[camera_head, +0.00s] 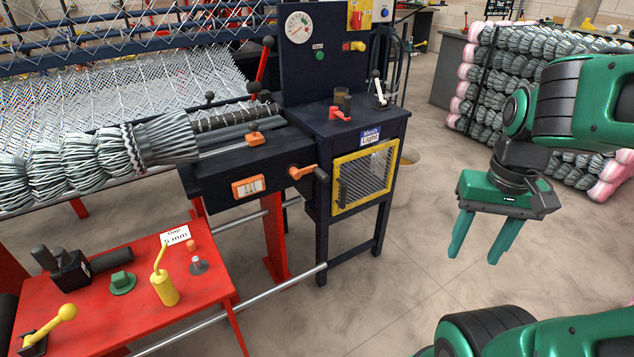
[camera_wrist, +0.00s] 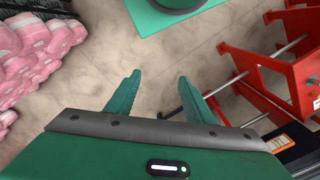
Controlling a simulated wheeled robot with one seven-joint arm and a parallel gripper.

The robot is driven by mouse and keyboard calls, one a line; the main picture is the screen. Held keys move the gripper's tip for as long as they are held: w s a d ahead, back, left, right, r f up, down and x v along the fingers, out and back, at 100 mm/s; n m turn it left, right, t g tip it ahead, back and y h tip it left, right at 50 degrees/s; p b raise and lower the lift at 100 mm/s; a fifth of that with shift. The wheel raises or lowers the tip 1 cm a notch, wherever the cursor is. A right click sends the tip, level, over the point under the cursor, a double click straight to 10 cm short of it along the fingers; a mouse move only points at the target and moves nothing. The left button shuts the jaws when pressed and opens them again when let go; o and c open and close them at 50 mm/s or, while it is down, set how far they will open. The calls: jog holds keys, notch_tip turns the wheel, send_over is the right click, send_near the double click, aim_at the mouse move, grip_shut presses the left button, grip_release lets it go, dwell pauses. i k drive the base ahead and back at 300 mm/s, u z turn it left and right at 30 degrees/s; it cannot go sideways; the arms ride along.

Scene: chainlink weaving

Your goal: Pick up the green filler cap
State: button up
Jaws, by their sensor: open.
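The green filler cap (camera_head: 122,282) sits on the red table (camera_head: 70,320) at the lower left of the head view. It has a wide round base and a raised grip on top. My gripper (camera_head: 474,256) hangs over the floor at the right, fingers pointing down, far from the cap. Its two green fingers are apart with nothing between them. In the wrist view the open fingers (camera_wrist: 158,88) show bare floor between them, and the cap is not in that view.
On the table near the cap are a yellow oil can (camera_head: 163,287), a small grey cone-like piece (camera_head: 198,266), a black block with a cylinder (camera_head: 70,268) and a yellow-knobbed lever (camera_head: 66,313). The dark machine (camera_head: 345,140) stands between gripper and table. Wrapped mesh rolls (camera_head: 500,85) are stacked behind.

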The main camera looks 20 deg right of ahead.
aim_at(122, 283)
jog(key=u, duration=1.3)
jog(key=k, duration=0.35)
jog(key=u, duration=0.25)
jog(key=i, duration=1.25)
jog(key=u, duration=0.05)
